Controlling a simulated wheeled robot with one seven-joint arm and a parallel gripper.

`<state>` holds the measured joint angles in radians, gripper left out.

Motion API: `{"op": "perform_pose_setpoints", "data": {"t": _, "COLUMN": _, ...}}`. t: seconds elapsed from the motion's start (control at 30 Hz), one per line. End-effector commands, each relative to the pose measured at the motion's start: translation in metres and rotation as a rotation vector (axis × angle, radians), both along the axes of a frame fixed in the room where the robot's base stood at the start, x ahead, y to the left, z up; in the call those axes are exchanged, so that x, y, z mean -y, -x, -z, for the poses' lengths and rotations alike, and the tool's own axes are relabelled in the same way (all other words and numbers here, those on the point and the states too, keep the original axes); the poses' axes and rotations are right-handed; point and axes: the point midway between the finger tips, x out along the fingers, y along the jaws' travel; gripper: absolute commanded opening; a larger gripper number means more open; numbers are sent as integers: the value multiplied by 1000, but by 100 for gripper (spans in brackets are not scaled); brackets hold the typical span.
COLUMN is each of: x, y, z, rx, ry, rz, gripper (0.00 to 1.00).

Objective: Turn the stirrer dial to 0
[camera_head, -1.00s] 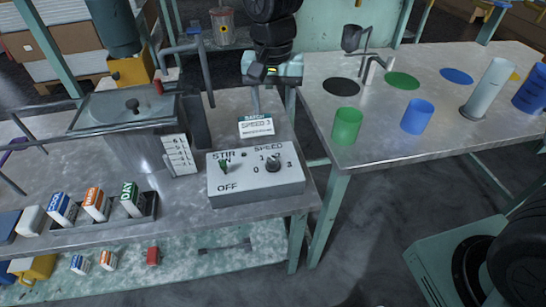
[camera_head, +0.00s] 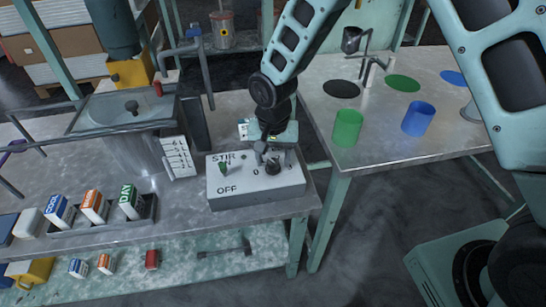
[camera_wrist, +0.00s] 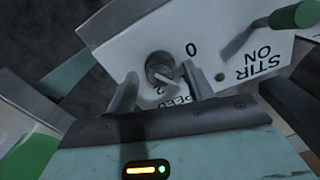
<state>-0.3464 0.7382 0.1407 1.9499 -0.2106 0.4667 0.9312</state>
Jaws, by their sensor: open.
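The stirrer dial (camera_head: 273,168) is a dark round knob on the right half of a grey control box (camera_head: 255,199). In the wrist view the dial (camera_wrist: 160,68) has a pale pointer that appears to slant to the lower right, away from the printed 0 (camera_wrist: 192,48). A 2 shows below it; the other marks are hidden or unclear. My gripper (camera_head: 266,158) is over the dial, pointing down. In the wrist view my gripper (camera_wrist: 160,84) is open, one finger on each side of the dial, with gaps visible. I cannot tell whether the fingertips touch the box.
A green STIR lever (camera_head: 222,168) stands left of the dial by the word ON. A steel vat (camera_head: 135,150) and a rack (camera_head: 60,232) of labelled blocks are farther left. Green (camera_head: 347,128) and blue (camera_head: 418,118) cups stand on the right table, across a gap.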

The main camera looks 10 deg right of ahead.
Motion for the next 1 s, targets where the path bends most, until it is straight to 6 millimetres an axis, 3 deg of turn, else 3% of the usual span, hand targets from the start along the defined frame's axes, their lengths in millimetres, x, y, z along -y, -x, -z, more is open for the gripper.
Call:
{"op": "perform_pose_setpoints", "data": {"t": 0.23, "x": 0, "y": 0, "z": 1, "rx": 0, "ry": 0, "rz": 0, "gripper": 52}}
{"op": "perform_pose_setpoints", "data": {"t": 0.27, "x": 0, "y": 0, "z": 1, "rx": 0, "ry": 0, "rz": 0, "gripper": 47}}
{"op": "perform_pose_setpoints", "data": {"t": 0.4, "x": 0, "y": 0, "z": 1, "rx": 0, "ry": 0, "rz": 0, "gripper": 8}}
{"op": "perform_pose_setpoints", "data": {"t": 0.77, "x": 0, "y": 0, "z": 0, "rx": -1, "ry": 1, "rz": -35, "gripper": 7}}
{"op": "perform_pose_setpoints", "data": {"t": 1.0, "x": 0, "y": 0, "z": -1, "rx": -2, "ry": 1, "rz": -167, "gripper": 8}}
